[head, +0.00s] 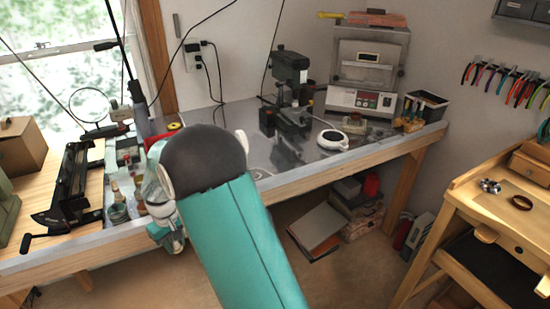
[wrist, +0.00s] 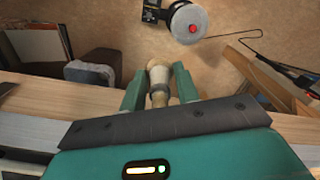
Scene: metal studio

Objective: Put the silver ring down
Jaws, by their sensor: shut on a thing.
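In the wrist view my gripper (wrist: 158,86) has its two teal fingers closed on a tan tapered piece (wrist: 159,72). A silver-grey band (wrist: 158,88) circles this piece between the fingers. I cannot tell whether the band is the silver ring itself or part of the tan piece. In the head view my teal arm reaches toward the left part of the bench, and it hides the fingers and what they hold. A small shiny silver item (head: 490,186) and a dark ring-shaped item (head: 521,203) lie on the right-hand wooden bench (head: 480,207).
A long metal-topped bench (head: 300,180) carries a drill press (head: 290,80), a white round device (head: 332,139) and a black bin (head: 426,105). A black machine (head: 68,190) stands at left. The wrist view shows a round item with a red knob (wrist: 187,22). Some metal top beside the white device is clear.

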